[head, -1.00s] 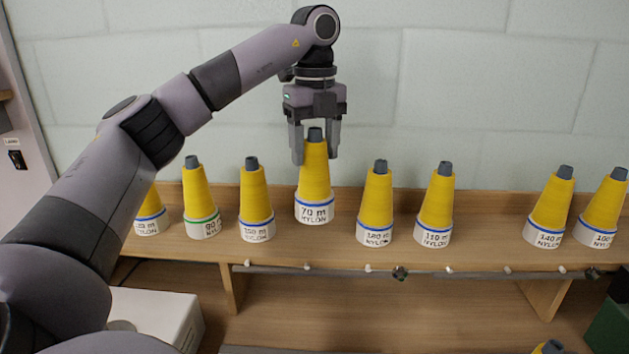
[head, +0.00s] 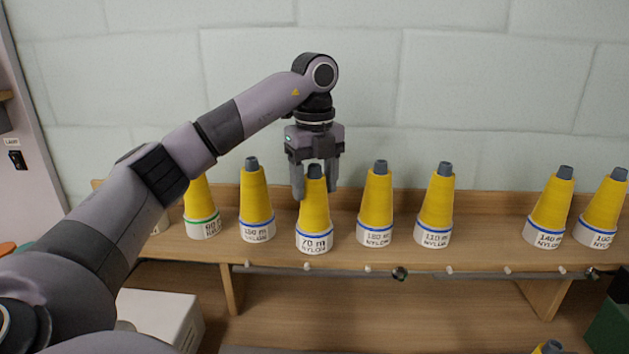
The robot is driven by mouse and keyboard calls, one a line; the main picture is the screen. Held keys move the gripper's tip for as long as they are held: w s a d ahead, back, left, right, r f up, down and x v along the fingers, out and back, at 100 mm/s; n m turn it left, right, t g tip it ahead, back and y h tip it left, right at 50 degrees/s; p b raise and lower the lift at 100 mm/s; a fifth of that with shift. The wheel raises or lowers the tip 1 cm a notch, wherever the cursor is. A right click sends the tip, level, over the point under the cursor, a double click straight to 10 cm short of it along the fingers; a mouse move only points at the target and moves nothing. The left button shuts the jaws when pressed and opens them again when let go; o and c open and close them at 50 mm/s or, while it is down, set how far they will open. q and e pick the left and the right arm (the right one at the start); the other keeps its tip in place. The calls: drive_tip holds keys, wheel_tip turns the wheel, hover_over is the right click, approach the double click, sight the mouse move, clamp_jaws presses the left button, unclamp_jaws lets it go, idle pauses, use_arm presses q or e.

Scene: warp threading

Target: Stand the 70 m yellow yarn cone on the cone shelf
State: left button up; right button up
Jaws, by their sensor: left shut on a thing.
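The 70 m yellow yarn cone (head: 314,222) is upright, with a white label band at its base and a grey tip. It is at the cone shelf (head: 480,251), in a gap between two other cones and close to the shelf's front edge. Its base looks level with or just over the shelf board; I cannot tell whether it touches. My left gripper (head: 316,190) comes down from above and is shut on the upper part of the cone. My right gripper is not in view.
A 150 m cone (head: 256,205) stands just left and a 180 m cone (head: 376,205) just right. More yellow cones stand further along the shelf, with free room left of the 140 m cone (head: 550,208). A white box (head: 165,318) is below left.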

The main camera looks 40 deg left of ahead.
use_arm(q)
drive_tip(key=o, duration=0.9)
drive_tip(key=shift+f, duration=0.1)
drive_tip(key=shift+r, duration=6.15)
